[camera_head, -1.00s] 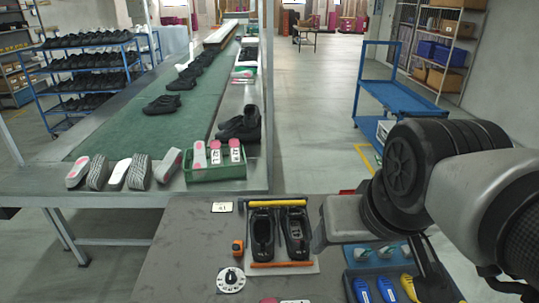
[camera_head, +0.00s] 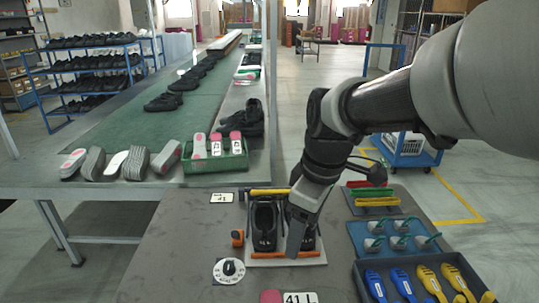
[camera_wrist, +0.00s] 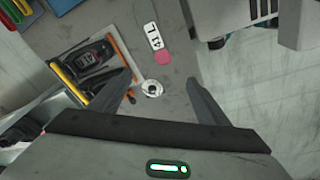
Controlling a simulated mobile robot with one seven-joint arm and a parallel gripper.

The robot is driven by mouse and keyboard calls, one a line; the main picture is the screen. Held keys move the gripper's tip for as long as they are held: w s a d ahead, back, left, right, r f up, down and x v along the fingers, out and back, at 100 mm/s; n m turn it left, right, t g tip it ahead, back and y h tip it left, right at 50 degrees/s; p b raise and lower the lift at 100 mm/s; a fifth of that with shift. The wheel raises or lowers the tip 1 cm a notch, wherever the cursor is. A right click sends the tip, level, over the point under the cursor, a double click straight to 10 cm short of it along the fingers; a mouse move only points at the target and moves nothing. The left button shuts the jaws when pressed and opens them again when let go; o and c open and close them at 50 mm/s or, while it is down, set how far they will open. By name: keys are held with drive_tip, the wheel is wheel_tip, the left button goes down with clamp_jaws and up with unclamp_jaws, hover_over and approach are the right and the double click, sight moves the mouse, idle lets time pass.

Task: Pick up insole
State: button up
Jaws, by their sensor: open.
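An insole with a pink end and a white label reading "41 L" (camera_head: 300,298) lies at the front edge of the table in the head view, cut off by the frame. The wrist view shows it whole (camera_wrist: 154,38), flat on the grey table, beyond my fingers. My gripper (camera_head: 294,247) points down over the right part of the shoe tray. In the wrist view my gripper (camera_wrist: 160,91) is open and empty, its fingers apart. Two black shoes (camera_head: 264,225) lie on the tray; my gripper hides much of the right one.
A tool tray (camera_head: 372,270) and a blue tray (camera_head: 368,257) are at the right. A green crate (camera_head: 216,171) with labelled insoles stands on the conveyor bench.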

drive_tip(key=w+a+f+n+g+h+b, duration=0.1)
drive_tip(key=w+a+f+n+b, duration=0.15)
drive_tip(key=f, duration=0.35)
drive_tip(key=w+a+f+n+g+b, duration=0.1)
drive_tip(key=w+f+n+b, duration=0.1)
drive_tip(key=f+n, duration=0.35)
drive_tip(key=m+b, duration=0.2)
drive_tip(key=b, duration=0.1)
hover_over(277, 299)
drive_tip(key=f, duration=1.2)
drive_tip(key=shift+s+d+f, duration=0.1)
drive_tip(key=shift+d+f, duration=0.25)
drive_tip(key=shift+a+f+b, duration=0.2)
drive_tip(key=shift+f+b, duration=0.35)
drive_tip(key=shift+f, duration=0.9)
drive_tip(key=shift+a+f+b, duration=0.15)
drive_tip(key=shift+f+b, duration=0.4)
drive_tip(key=shift+f, duration=0.85)
drive_tip(key=shift+c, duration=0.6)
drive_tip(key=c, duration=1)
